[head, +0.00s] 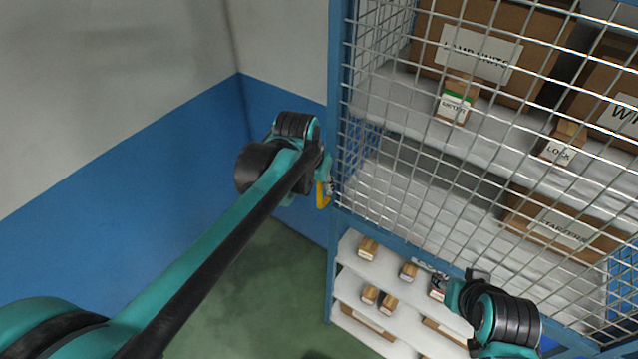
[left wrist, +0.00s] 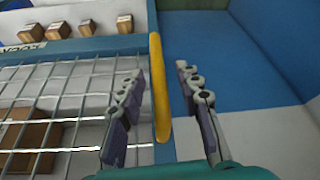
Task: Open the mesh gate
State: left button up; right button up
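The mesh gate (head: 440,150) is a grey wire grid in a blue frame across the upper shelves, and it looks shut. Its yellow handle (head: 323,193) is a bar at the gate's left edge. My left gripper (head: 320,168) is at that handle. In the left wrist view, the two fingers of the left gripper (left wrist: 158,80) stand apart, with the yellow handle (left wrist: 160,95) between them. No clear contact with the handle shows. My right gripper (head: 458,292) is in front of the lower right of the gate, its fingers too small and hidden to judge.
Behind the mesh are labelled cardboard boxes (head: 492,45) and small boxes, including one marked LOCK (head: 560,145). Open lower shelves (head: 355,285) hold several small boxes. A blue and white wall (head: 120,160) is at left, with clear green floor (head: 265,290) below.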

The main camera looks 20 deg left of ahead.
pick_arm(q)
jog(key=shift+w+f, duration=0.15)
jog(key=shift+f, duration=0.4)
jog(key=shift+c, duration=0.2)
grip_shut()
jog(key=shift+d, duration=0.15)
